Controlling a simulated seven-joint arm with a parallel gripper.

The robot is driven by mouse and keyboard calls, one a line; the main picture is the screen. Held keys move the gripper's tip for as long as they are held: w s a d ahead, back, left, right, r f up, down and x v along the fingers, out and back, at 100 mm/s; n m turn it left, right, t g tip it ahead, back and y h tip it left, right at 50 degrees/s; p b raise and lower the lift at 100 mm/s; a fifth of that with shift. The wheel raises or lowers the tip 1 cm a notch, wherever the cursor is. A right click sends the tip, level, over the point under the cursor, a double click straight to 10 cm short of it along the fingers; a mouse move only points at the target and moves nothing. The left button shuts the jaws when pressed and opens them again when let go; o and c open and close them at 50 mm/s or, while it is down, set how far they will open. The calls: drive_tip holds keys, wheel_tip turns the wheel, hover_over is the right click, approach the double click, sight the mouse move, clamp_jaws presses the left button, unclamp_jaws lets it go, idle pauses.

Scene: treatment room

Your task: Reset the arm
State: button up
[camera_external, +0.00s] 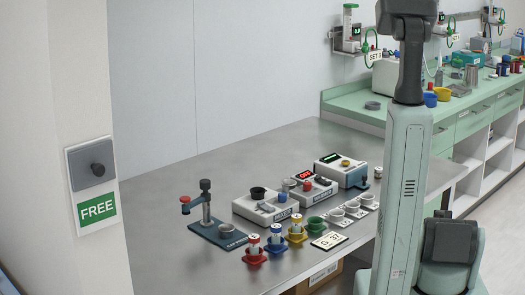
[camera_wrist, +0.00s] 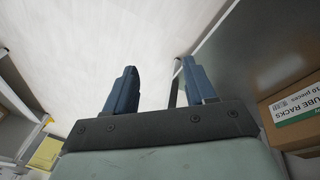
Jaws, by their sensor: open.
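My gripper (camera_wrist: 164,92) shows in the wrist view with its two blue fingers spread apart and nothing between them. It hangs over pale floor, beside the edge of a grey surface on the right. In the external view my arm stands upright at the right, in front of the metal table (camera_external: 165,232); the gripper itself is not visible there.
The table bears a blue-based stand (camera_external: 216,233), several small devices including one with a red display (camera_external: 305,174), and red, blue, yellow and green holders (camera_external: 316,224). A card (camera_external: 329,240) lies near the front edge. A tube racks box (camera_wrist: 297,108) is at right in the wrist view.

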drive_tip(key=s+a+f+g+y, duration=0.1)
drive_tip(key=s+a, duration=0.4)
drive_tip(key=s, duration=0.5)
drive_tip(key=s+a+f+n+g, duration=0.1)
drive_tip(key=s+a+f+g, duration=0.3)
drive_tip(key=s, duration=0.7)
drive_tip(key=s+a+f+g+y, duration=0.1)
drive_tip(key=s+a+f+g, duration=0.2)
drive_tip(key=s+a+f, duration=0.3)
drive_tip(key=s, duration=0.5)
drive_tip(key=shift+f+n+y, duration=0.25)
drive_tip(key=shift+n+y, duration=0.05)
drive_tip(key=shift+n, duration=0.1)
drive_tip(key=shift+o, duration=0.2)
drive_tip(key=shift+a, duration=0.1)
